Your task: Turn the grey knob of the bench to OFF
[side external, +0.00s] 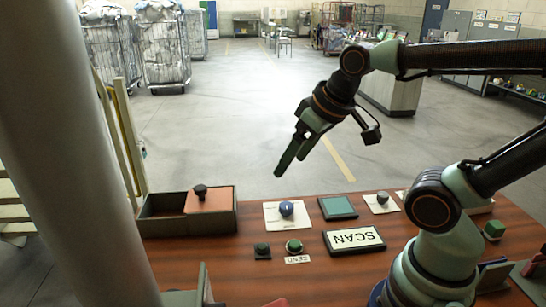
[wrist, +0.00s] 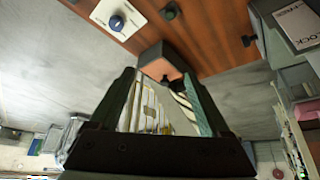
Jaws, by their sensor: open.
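The grey knob (side external: 382,198) stands on a white plate at the back right of the wooden bench (side external: 225,270) in the side view. I cannot read its markings or tell which way it points. A blue knob (side external: 286,208) on another white plate sits left of it, and that one also shows in the wrist view (wrist: 117,22). My gripper (side external: 290,163) is open and empty, raised above the bench's far edge. It is left of the grey knob and apart from it. In the wrist view my gripper (wrist: 163,80) has its fingers spread, and the grey knob is not visible.
A green screen (side external: 338,207), a SCAN sign (side external: 354,240) and green buttons (side external: 293,246) sit on the bench. A grey post (side external: 80,150) blocks the left of the side view.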

